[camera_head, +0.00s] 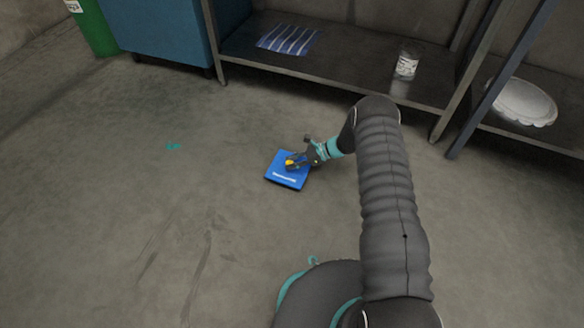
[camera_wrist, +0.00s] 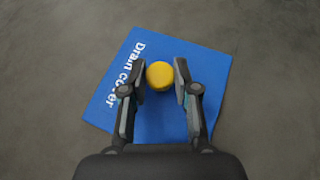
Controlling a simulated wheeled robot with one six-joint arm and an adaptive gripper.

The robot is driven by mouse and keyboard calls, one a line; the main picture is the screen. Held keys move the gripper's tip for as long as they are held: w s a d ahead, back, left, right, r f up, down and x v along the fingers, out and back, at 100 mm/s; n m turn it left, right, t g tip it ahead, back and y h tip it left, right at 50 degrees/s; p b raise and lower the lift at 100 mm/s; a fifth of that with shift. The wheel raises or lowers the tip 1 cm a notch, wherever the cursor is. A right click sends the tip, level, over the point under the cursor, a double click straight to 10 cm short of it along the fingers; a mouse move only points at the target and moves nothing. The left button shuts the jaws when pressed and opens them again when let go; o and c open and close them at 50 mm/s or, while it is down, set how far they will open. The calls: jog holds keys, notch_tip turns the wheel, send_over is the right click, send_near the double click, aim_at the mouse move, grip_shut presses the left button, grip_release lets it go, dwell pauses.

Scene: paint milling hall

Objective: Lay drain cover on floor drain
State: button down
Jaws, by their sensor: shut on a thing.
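The drain cover (camera_head: 286,178) is a flat blue square plate with white lettering and a yellow knob in its middle. It also shows in the wrist view (camera_wrist: 200,62), turned a little and reading "Drain cover". My gripper (camera_head: 294,163) is over the plate. In the wrist view my gripper (camera_wrist: 160,76) has a finger on each side of the yellow knob (camera_wrist: 160,76) and is shut on it. The plate looks level, at or close to the floor; I cannot tell whether it touches. No floor drain shows in either view; whether it lies under the plate is hidden.
A metal shelf (camera_head: 340,75) stands at the back, with a striped blue item (camera_head: 289,39), a labelled jar (camera_head: 407,65) and a white oval basin (camera_head: 522,103). A blue cabinet (camera_head: 160,32) and green bin (camera_head: 95,25) are back left.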

jog(key=shift+f, duration=1.65)
jog(key=shift+f+b, duration=0.15)
jog(key=shift+b, duration=0.25)
jog(key=c, duration=0.9)
grip_release()
jog(key=shift+o, duration=0.2)
